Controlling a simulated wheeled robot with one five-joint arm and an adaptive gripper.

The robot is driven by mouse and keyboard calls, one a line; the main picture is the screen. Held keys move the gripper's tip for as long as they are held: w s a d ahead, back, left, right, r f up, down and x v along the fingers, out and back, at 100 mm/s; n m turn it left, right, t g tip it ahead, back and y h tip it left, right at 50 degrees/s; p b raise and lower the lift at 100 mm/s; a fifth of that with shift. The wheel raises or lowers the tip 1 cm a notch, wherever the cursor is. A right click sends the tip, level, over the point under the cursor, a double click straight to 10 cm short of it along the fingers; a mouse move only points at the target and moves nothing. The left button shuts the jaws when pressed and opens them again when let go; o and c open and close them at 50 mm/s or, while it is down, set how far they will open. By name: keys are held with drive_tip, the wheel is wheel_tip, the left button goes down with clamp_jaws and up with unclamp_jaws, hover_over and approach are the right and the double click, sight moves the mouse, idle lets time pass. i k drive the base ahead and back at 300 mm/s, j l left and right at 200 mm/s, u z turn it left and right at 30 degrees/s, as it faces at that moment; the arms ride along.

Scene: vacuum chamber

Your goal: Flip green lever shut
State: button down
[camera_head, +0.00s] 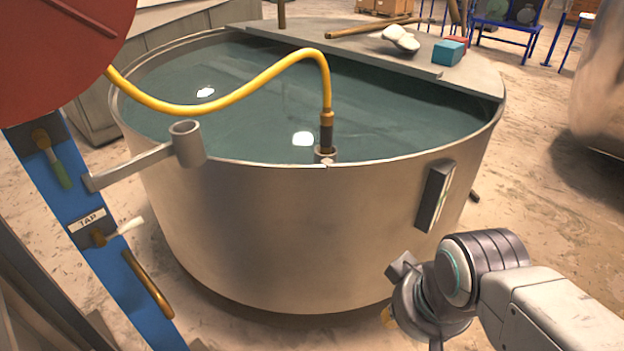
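The green lever (60,172) is on the upper part of a blue post (98,235) at the left. It hangs down and slightly right from a brass fitting (41,139). My gripper (393,290) is at the lower right, in front of the metal tank, far to the right of the green lever and not touching it. Its fingers are mostly hidden behind the wrist, so I cannot tell whether it is open or shut.
A white lever (128,228) sits below the TAP label (88,220), above a brass handle (148,285). A grey bracket (140,163) juts right from the post. The large water-filled tank (270,235) fills the middle. A yellow hose (225,98) arches over it.

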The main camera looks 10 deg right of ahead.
sight(40, 135)
drive_tip(key=u, duration=1.6)
